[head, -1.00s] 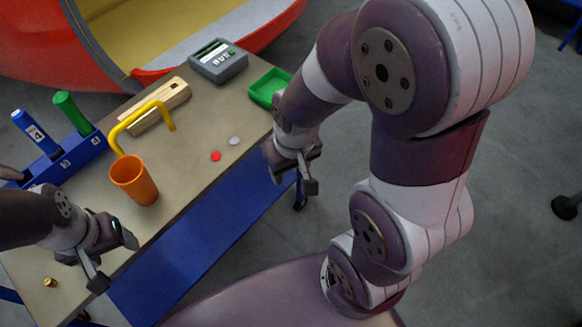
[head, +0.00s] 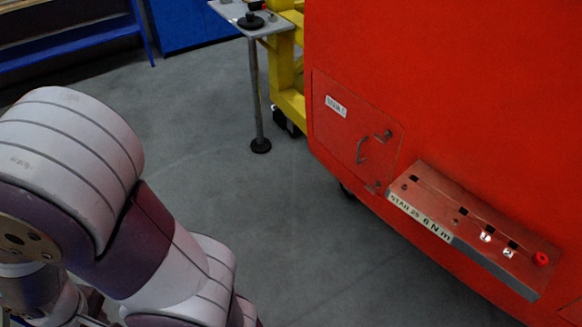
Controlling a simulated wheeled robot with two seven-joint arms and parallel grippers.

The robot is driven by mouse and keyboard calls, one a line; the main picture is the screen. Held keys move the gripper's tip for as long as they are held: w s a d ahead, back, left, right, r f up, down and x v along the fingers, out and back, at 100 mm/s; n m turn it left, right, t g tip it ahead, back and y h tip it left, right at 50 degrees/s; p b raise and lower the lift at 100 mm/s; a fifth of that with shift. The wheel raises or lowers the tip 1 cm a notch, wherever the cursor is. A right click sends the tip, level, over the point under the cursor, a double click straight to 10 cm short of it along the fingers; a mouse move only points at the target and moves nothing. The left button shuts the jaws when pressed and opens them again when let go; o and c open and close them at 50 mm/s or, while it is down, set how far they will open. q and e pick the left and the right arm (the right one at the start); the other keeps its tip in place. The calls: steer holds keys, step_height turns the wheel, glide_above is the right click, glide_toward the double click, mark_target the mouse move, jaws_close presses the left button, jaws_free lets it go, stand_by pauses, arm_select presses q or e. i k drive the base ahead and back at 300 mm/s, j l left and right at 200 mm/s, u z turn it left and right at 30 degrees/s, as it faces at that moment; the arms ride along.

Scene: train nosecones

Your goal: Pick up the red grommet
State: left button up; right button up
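A small red round piece (head: 541,258) sits at the right end of a sloping red ledge (head: 470,232) on a large red body. I cannot tell whether this piece is the red grommet. The table with the small red disc is out of view. Neither of my grippers is in view. Only upper links of one of my arms show at the lower left.
The red body (head: 450,80) fills the right side, with a handled hatch (head: 358,135). The ledge has a label, dark slots and two numbered white marks. A grey side table (head: 240,18) and yellow frame (head: 290,95) stand behind. Grey floor (head: 220,130) lies open between.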

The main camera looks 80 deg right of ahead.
mark_target(540, 260)
steer(key=j+z, duration=0.15)
steer(key=z, duration=4.65)
